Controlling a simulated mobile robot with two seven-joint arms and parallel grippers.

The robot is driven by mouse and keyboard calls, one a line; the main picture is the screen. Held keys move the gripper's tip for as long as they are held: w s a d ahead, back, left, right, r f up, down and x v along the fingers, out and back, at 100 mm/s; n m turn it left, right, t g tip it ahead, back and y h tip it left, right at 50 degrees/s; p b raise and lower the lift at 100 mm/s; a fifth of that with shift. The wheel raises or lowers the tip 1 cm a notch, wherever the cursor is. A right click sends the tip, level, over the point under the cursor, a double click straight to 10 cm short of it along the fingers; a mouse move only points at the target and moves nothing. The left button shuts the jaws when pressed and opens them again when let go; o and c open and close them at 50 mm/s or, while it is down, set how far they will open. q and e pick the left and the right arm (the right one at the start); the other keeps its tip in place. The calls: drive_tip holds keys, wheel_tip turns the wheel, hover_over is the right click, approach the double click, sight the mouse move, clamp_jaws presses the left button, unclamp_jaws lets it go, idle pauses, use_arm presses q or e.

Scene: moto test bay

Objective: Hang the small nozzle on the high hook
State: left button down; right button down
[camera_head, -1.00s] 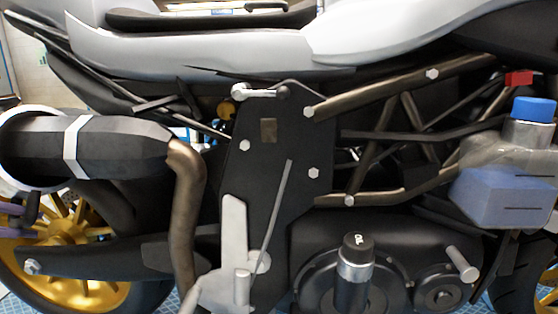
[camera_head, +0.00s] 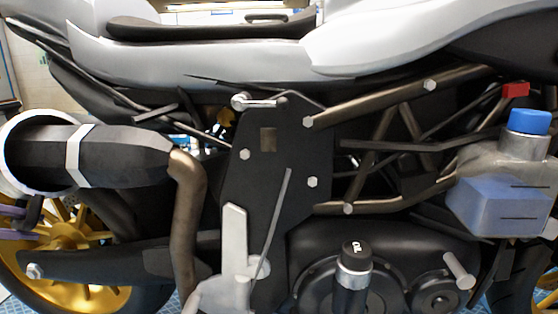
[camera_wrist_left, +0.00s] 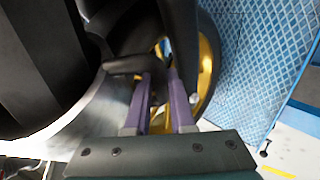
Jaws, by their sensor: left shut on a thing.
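My left gripper (camera_head: 28,222) is at the left edge of the head view, below the silencer and in front of the yellow wheel. Its two purple fingers also show in the left wrist view (camera_wrist_left: 158,80). They are shut on a dark piece (camera_head: 34,204), taken as the small nozzle, whose outline is hard to tell from the dark parts behind it. It also shows in the left wrist view (camera_wrist_left: 125,62). I cannot make out the high hook in either view. My right gripper is not in view.
A motorcycle fills the head view. Its black silencer (camera_head: 120,155) is just above my left gripper, and its rear wheel (camera_head: 80,255) is behind. Blue floor mat (camera_wrist_left: 245,50) shows clear.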

use_arm(q)
drive_tip(key=shift+a, duration=0.15)
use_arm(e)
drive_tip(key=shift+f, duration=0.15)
